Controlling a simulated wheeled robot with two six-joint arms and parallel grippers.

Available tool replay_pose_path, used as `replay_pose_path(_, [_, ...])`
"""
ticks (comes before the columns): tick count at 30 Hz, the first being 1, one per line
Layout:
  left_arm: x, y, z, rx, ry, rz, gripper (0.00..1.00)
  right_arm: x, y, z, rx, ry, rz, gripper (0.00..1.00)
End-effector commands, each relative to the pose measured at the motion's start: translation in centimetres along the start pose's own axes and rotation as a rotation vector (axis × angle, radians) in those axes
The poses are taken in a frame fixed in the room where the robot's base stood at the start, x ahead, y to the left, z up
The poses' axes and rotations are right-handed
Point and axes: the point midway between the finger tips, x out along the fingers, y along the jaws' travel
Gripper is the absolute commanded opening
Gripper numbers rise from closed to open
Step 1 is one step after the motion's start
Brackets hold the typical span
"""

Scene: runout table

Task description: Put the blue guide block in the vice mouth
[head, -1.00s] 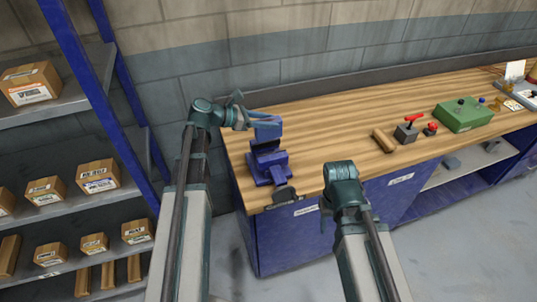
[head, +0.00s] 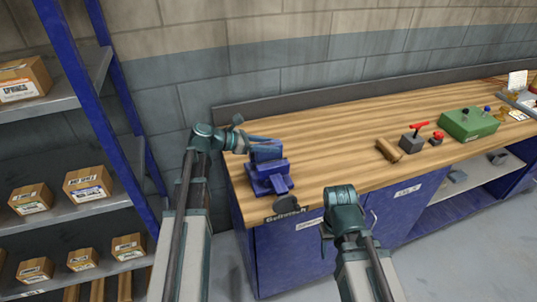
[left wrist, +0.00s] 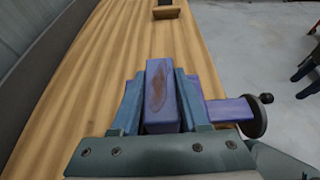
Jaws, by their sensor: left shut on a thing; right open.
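The blue vice (head: 270,182) stands at the near left corner of the wooden bench; its handle (left wrist: 258,115) shows at the right in the left wrist view. My left gripper (head: 268,141) is above the vice, shut on the blue guide block (left wrist: 162,95). The block, with a brown patch on top, sits between the two fingers. In the head view the block (head: 266,152) is right over or at the vice mouth; whether it is seated inside I cannot tell. My right gripper (head: 348,228) is open and empty in front of the bench edge, partly hidden by its wrist.
On the bench (head: 330,150) to the right lie a wooden piece (head: 389,150), a grey block with a red handle (head: 412,143), a red button (head: 437,138) and a green box (head: 468,124). A blue-post shelf (head: 90,110) with cartons stands at the left. The bench middle is clear.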

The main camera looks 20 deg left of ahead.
Motion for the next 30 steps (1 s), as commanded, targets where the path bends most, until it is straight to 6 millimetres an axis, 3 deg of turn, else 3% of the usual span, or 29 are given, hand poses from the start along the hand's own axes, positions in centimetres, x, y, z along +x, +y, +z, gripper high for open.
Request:
replay_pose_path(1, [0.5,0.0,-1.1,0.000,-0.002,0.000,0.00,1.2,-0.1,-0.1,0.000,0.000,0.000,0.50])
replay_pose_path(6, [1.1,0.0,-2.5,0.000,-0.002,0.000,0.00,2.8,-0.3,-0.2,0.000,0.000,0.000,0.50])
replay_pose_path(19, [1.1,0.0,-2.7,-0.001,-0.002,0.000,0.00,3.0,-0.3,-0.2,0.000,0.000,0.000,0.50])
replay_pose_path(20, [1.1,0.0,-2.8,0.000,0.000,0.000,0.47,3.0,-0.3,-0.2,0.000,0.000,0.000,0.50])
replay_pose_path(21, [1.1,0.0,-2.7,0.000,0.000,0.000,0.54,2.9,-0.3,-0.2,0.000,0.000,0.000,0.50])
replay_pose_path(25, [1.1,0.0,-2.7,0.000,0.001,0.000,0.75,2.9,-0.3,-0.2,0.000,0.000,0.000,0.50])
replay_pose_path(30, [1.1,0.0,-2.6,0.000,0.002,0.000,0.75,2.7,-0.3,-0.2,0.000,0.000,0.000,0.50])
